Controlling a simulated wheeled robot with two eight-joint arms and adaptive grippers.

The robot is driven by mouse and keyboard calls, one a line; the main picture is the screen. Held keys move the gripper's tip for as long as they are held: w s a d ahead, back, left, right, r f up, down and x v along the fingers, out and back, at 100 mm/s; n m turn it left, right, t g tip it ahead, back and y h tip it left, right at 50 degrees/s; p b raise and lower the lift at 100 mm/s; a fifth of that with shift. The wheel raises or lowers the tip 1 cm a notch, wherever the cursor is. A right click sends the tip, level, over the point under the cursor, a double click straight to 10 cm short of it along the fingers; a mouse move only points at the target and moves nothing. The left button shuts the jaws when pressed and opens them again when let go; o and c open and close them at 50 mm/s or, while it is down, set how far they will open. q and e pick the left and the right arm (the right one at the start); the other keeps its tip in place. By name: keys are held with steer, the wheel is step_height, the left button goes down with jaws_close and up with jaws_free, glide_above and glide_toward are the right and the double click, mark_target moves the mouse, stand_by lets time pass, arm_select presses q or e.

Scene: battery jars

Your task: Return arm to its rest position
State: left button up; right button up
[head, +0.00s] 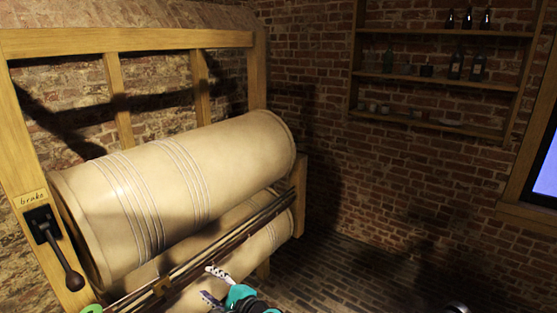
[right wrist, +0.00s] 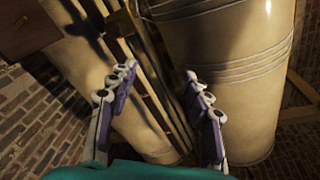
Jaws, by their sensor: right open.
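My right gripper (head: 214,286) is at the bottom edge of the head view, in front of the lower part of a wooden frame with big cream rollers. In the right wrist view its two fingers (right wrist: 158,85) stand wide apart, open, with nothing between them. Behind the fingers are the rollers and the long slatted rail, and no contact with them can be made out. Most of the right arm is out of the picture.
The large upper roller (head: 180,180) lies in the wooden frame (head: 130,40), with a rail (head: 200,260) below it. A brake lever (head: 62,255) sits on the left post. Shelves with bottles (head: 435,75) hang on the far brick wall. Brick floor (head: 350,265) is open at right.

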steer(key=s+d+r+n+g+h, duration=0.1)
steer(key=s+d+n+h, duration=0.3)
steer(key=d, duration=0.6)
steer(key=s+d+r+n+h, duration=0.2)
steer(key=s+d+n, duration=0.25)
steer(key=d, duration=0.45)
steer(key=s+d+f+n+g+h, duration=0.1)
steer(key=s+d+f+n+h, duration=0.1)
steer(key=s+d, duration=0.5)
steer(key=s+d+f+n+g+h, duration=0.1)
steer(key=s+d+f+n+h, duration=0.1)
steer(key=s+d+n+h, duration=0.2)
steer(key=s+d, duration=0.3)
steer(key=d, duration=0.4)
steer(key=shift+d+f, duration=0.2)
steer(key=shift+f, duration=0.05)
steer(key=shift+n, duration=0.25)
